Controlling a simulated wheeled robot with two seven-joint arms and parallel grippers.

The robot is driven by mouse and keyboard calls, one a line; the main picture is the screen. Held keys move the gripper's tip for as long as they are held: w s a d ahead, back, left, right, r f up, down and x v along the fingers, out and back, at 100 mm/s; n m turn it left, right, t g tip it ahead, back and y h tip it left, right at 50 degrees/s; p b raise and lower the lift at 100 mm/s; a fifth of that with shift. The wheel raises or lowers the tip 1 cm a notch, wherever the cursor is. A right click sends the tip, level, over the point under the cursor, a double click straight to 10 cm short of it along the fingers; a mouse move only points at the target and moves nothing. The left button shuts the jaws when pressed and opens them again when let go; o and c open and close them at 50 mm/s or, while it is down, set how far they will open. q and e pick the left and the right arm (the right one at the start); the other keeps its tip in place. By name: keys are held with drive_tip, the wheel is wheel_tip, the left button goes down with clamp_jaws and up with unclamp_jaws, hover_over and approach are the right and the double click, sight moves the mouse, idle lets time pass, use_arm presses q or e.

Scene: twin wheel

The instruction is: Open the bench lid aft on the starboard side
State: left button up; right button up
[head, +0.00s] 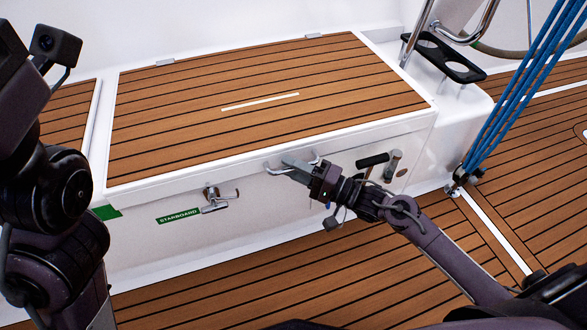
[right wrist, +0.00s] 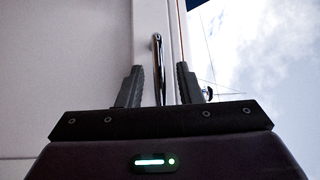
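The bench lid (head: 200,95) is a white-framed panel with teak slats and lies shut on the white bench. A metal handle (head: 277,169) sits on the lid's front edge. My right gripper (head: 290,163) is at this handle. In the right wrist view the handle bar (right wrist: 158,65) stands between the two fingers of my right gripper (right wrist: 160,75), with a gap on each side, so the gripper is open around it. A metal latch (head: 212,196) is on the bench front, above a green STARBOARD label (head: 178,215). My left gripper is not in view.
Right of my gripper, a black-handled lever (head: 373,160) and a metal cylinder (head: 392,167) sit on the bench front. A black cup holder (head: 443,57), steel rail and blue ropes (head: 520,85) are at the right. The teak floor (head: 230,290) in front is clear.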

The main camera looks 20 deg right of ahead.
drive_tip(key=shift+c, duration=0.4)
clamp_jaws()
drive_tip(key=shift+r, duration=0.2)
